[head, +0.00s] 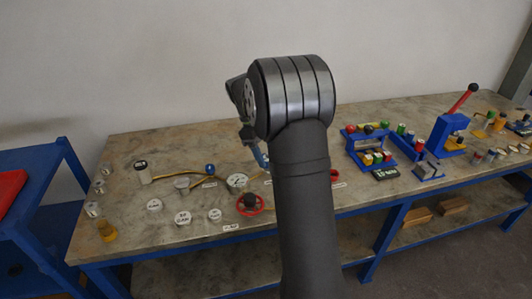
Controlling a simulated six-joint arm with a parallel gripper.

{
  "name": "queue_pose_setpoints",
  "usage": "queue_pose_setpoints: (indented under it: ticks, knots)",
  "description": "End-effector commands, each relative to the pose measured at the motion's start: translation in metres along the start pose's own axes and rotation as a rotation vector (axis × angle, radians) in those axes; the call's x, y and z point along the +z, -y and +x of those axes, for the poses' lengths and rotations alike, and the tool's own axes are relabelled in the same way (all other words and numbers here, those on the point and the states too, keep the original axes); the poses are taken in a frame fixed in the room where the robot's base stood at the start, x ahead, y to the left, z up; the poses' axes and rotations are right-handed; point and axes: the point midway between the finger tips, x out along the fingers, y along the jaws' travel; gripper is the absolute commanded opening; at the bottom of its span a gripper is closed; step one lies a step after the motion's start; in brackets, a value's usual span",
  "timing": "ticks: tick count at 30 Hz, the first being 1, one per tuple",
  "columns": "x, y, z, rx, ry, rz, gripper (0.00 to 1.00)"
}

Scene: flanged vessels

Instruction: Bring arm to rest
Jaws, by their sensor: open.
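My arm rises in the middle of the head view, with its dark link upright and a thick grey joint at the top. My gripper (260,155) shows only in part, just left of the arm and below the joint. It is open, and the rest of it is hidden behind my arm. I see nothing held in it. It appears in front of the workbench (135,225), but its height above the top cannot be told.
Flanged round lids (182,218), a red handwheel (250,204) and a white cylinder (142,172) stand on the left half. Blue fixtures (365,150) and a red-handled press (455,125) stand on the right. A blue cart (40,165) is at far left.

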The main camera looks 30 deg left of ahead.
Motion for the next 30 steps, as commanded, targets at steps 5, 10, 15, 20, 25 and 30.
queue_pose_setpoints:
  ticks: [5,10,15,20,25,30]
  knots:
    - [0.000,0.000,0.000,0.000,0.000,0.000,0.54]
    - [0.000,0.000,0.000,0.000,0.000,0.000,0.54]
    - [0.000,0.000,0.004,0.000,0.000,0.000,0.54]
    - [0.001,0.000,0.023,-0.001,0.002,0.000,0.54]
    - [0.001,0.000,0.056,-0.003,0.003,0.000,0.54]
    - [0.001,0.000,0.090,-0.003,0.003,0.001,0.54]
